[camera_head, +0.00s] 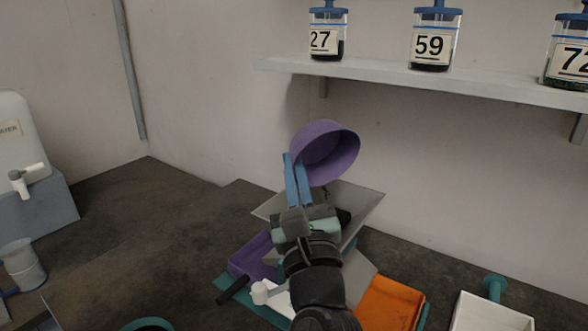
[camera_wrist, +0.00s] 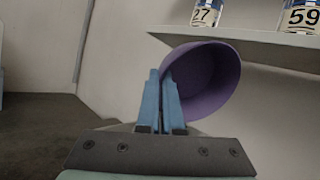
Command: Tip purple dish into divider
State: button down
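The purple dish (camera_head: 326,152) is in the air, tilted well onto its side, with its open mouth facing right and somewhat toward me. My gripper (camera_head: 293,160) is shut on its left wall; the blue fingers pinch the rim in the wrist view (camera_wrist: 164,80), where the dish (camera_wrist: 207,80) also shows. The inside that I see looks empty. The divider, which I take to be the pale grey hopper (camera_head: 362,204), stands below the dish, partly hidden by my arm. Dark material (camera_head: 343,217) shows inside it.
A purple tray (camera_head: 250,262) and an orange tray (camera_head: 390,304) sit beside the divider. A white tray (camera_head: 485,315) is at right. A shelf (camera_head: 480,85) with numbered jars (camera_head: 432,45) is above right. A white container (camera_head: 20,140) stands at left.

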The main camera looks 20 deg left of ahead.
jog(key=shift+r, duration=0.1)
jog(key=shift+w+r+p, duration=0.1)
jog(key=shift+r+p, duration=0.2)
jog(key=shift+p, duration=0.95)
jog(key=shift+a+g+h+p, duration=0.15)
jog(key=shift+g+h+p, duration=0.2)
jog(key=shift+p, duration=0.6)
jog(key=g+p, duration=0.1)
jog(key=p, duration=0.4)
jog(key=n+g+h+p, duration=0.1)
jog(key=p, duration=0.4)
jog(key=shift+w+a+r, duration=0.3)
jog(key=shift+w+a, duration=0.05)
jog(key=shift+w, duration=0.05)
jog(key=shift+g+p, duration=0.35)
jog(key=shift+p, duration=0.5)
jog(key=shift+a+f, duration=0.1)
jog(key=shift+f, duration=0.2)
jog(key=p, duration=0.2)
jog(key=r+p, duration=0.1)
jog(key=p, duration=0.1)
jog(key=shift+w+a+n+g+h, duration=0.1)
jog(key=shift+w+n+g+h, duration=0.05)
jog(key=shift+n+g+h, duration=0.2)
